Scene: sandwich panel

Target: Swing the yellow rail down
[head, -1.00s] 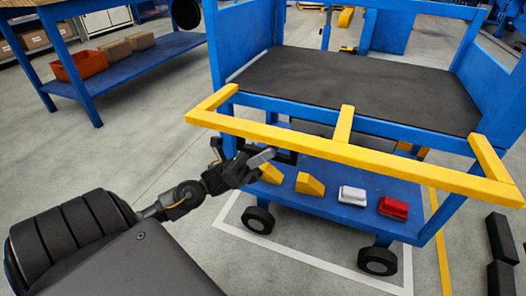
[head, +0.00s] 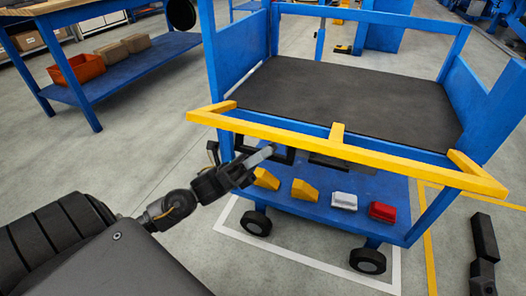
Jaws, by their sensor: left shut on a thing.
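The yellow rail (head: 300,138) juts out toward me from the front of the blue cart, with short side arms and a middle strut running back to the cart. A black handle (head: 284,160) hangs just under it, left of the middle. My left gripper (head: 263,157) is at this handle, below the rail, and is shut on it; the exact contact is partly hidden. A black, jointed part (head: 484,240) at the lower right looks like part of my right arm. I cannot make out its jaws.
The blue cart has a dark deck (head: 345,100) and a lower shelf (head: 375,190) with two yellow blocks, a white one and a red one. A blue bench (head: 175,45) with an orange bin (head: 82,68) stands at the left. The floor in between is clear.

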